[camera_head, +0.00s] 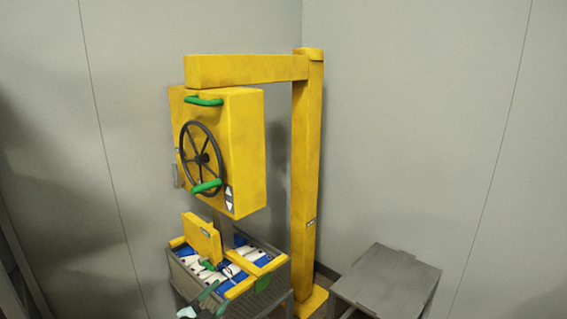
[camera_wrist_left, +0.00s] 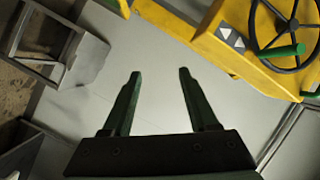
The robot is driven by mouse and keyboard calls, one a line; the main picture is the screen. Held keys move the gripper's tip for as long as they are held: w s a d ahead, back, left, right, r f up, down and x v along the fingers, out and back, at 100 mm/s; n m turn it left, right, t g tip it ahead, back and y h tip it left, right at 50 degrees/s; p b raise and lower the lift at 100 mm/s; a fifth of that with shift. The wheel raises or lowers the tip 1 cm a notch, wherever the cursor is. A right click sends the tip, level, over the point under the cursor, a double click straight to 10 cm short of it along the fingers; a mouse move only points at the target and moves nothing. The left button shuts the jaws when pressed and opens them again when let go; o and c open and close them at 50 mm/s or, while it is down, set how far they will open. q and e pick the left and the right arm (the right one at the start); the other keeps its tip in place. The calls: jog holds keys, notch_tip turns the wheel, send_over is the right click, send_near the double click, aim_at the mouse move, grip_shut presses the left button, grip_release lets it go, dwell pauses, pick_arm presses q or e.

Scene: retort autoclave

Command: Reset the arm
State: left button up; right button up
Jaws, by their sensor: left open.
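My left gripper (camera_head: 214,298) shows small at the bottom of the head view, in front of the grey crate. In the left wrist view the left gripper (camera_wrist_left: 157,75) has its two dark green fingers wide apart, with nothing between them. Beyond the fingers is only a plain grey surface. A yellow box (camera_head: 240,150) with a dark handwheel (camera_head: 203,158) and green handles hangs from a yellow post and beam. The box (camera_wrist_left: 215,48) and handwheel (camera_wrist_left: 290,35) also show at the upper right of the wrist view, apart from the fingers. My right gripper is in neither view.
Below the box stands a grey crate (camera_head: 180,284) with white and blue items and yellow parts with green handles. The yellow post (camera_head: 306,180) stands behind it. A grey table (camera_head: 388,283) is at the lower right. Bare grey walls surround them; the right side is open.

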pick_arm(q)
jog(key=s+d+f+n+g+y, duration=0.15)
jog(key=s+f+n, duration=0.45)
jog(key=s, duration=0.8)
jog(key=s+d+f+n+g+y, duration=0.1)
jog(key=s+f+n+g, duration=0.25)
jog(key=s+f, duration=0.8)
jog(key=s+a+r+n, duration=0.1)
jog(key=s, duration=0.6)
jog(key=s+r+n+g, duration=0.1)
jog(key=s+r+n, duration=0.1)
jog(key=s, duration=0.4)
jog(key=shift+s+a+y, duration=0.35)
jog(key=shift+n, duration=0.25)
